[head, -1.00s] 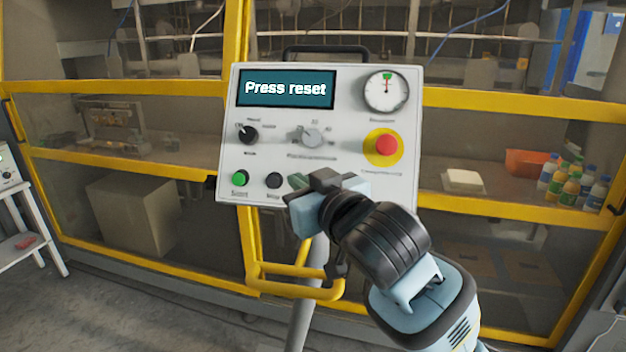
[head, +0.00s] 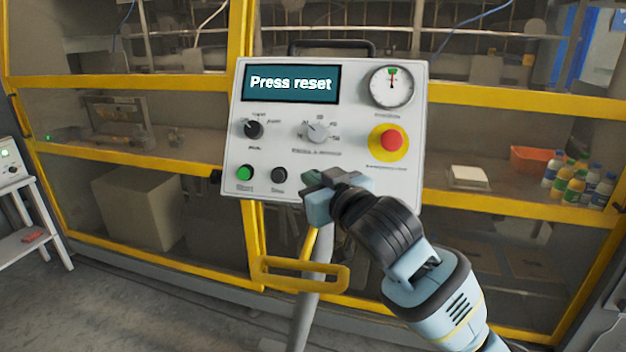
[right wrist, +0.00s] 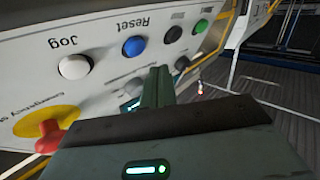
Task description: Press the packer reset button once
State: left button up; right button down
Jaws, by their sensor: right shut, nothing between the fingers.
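The white control panel (head: 330,165) faces me, and its screen (head: 291,83) reads "Press reset". In the right wrist view the panel shows upside down, and the blue button (right wrist: 135,46) is labelled "Reset". In the head view that button is hidden behind my right gripper (head: 312,179). My right gripper is shut and empty, at the panel's lower edge, right of the black button. In the right wrist view its fingertips (right wrist: 160,72) appear just beside the blue button; I see no contact. My left gripper is not in view.
A white "Jog" button (right wrist: 75,66) is beside Reset. The panel also has a green button (head: 245,173), a black button (head: 279,176) and a red emergency stop (head: 389,142). A yellow-framed machine (head: 530,102) stands behind. A yellow handle (head: 300,278) is below the panel.

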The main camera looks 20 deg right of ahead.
jog(key=shift+w+d+f, duration=0.35)
jog(key=shift+w+f, duration=0.25)
jog(key=shift+w, duration=0.1)
jog(key=shift+w, duration=0.1)
dwell(1.6)
jog(key=shift+w+d+f, duration=0.15)
jog(key=shift+w, duration=0.1)
jog(key=shift+w+d+f, duration=0.2)
jog(key=shift+w+f, duration=0.05)
jog(key=shift+w, duration=0.05)
dwell(1.1)
jog(key=shift+s+a+r, duration=0.35)
jog(key=shift+s+r, duration=0.05)
jog(key=shift+s, duration=0.25)
jog(key=shift+s+a+r, duration=0.35)
jog(key=shift+s+r, duration=0.05)
jog(key=shift+s, duration=0.25)
jog(key=shift+s+a+r, duration=0.35)
jog(key=shift+s+r, duration=0.1)
jog(key=shift+s, duration=0.15)
jog(key=shift+s+a+r, duration=0.35)
jog(key=shift+s+r, duration=0.05)
jog(key=shift+s, duration=0.25)
jog(key=shift+f, duration=0.1)
